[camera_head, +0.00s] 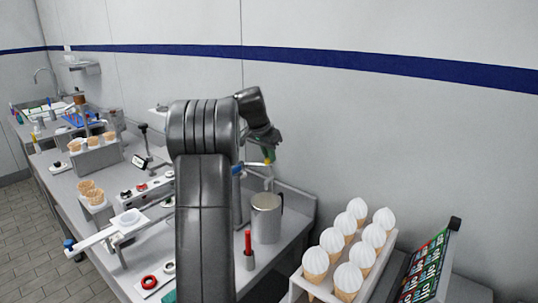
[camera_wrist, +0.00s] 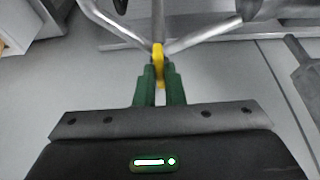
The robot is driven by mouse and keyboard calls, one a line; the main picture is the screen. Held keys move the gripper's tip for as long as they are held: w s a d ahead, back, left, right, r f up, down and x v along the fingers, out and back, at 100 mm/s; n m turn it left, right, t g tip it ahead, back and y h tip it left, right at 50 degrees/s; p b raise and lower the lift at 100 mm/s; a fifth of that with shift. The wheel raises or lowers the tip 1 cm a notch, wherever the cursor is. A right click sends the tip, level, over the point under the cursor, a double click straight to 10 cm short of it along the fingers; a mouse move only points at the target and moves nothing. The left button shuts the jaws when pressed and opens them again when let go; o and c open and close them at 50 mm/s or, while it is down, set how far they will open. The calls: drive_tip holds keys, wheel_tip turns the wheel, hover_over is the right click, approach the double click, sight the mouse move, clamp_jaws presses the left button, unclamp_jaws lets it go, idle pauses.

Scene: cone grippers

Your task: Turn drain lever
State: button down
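A yellow lever-like piece (camera_wrist: 158,62) stands where several metal rods meet in the wrist view. I take it for the drain lever, but its full shape is hidden. My gripper (camera_wrist: 159,72) has two green fingers close together, one on each side of the yellow piece, and they appear shut on it. In the head view my gripper (camera_head: 267,155) hangs from my dark arm, low over the back of the counter by the wall. A bit of yellow shows at its fingertips there. My arm hides much of the counter around it.
A metal pitcher (camera_head: 266,220) stands just below my gripper. A rack of white-topped cones (camera_head: 345,250) and a colourful panel (camera_head: 425,268) are at the right. Cones in holders (camera_head: 95,148) and a sink (camera_head: 40,108) are at the left. The wall stands close behind.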

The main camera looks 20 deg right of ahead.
drive_tip(key=shift+r+n, duration=0.1)
drive_tip(key=shift+n, duration=0.2)
drive_tip(key=n+p, duration=0.1)
drive_tip(key=n, duration=0.1)
drive_tip(key=n+t+y+p, duration=0.1)
drive_tip(key=p, duration=0.1)
drive_tip(key=shift+s+d+r+n, duration=0.1)
drive_tip(key=shift+s+d+n, duration=0.05)
drive_tip(key=shift+n, duration=0.25)
drive_tip(key=n+y+p, duration=0.1)
drive_tip(key=n, duration=0.2)
drive_tip(key=n+t+y+p, duration=0.1)
drive_tip(key=n+p, duration=0.1)
drive_tip(key=n, duration=0.1)
drive_tip(key=shift+d, duration=0.15)
drive_tip(key=n+y+p, duration=0.1)
drive_tip(key=n+p, duration=0.1)
drive_tip(key=n, duration=0.1)
drive_tip(key=shift+d+n+y, duration=0.1)
drive_tip(key=shift+n+y, duration=0.3)
drive_tip(key=shift+d+n+y+p, duration=0.1)
drive_tip(key=shift+n+y+p, duration=0.5)
drive_tip(key=shift+n, duration=1.3)
drive_tip(key=c, duration=1.5)
unclamp_jaws()
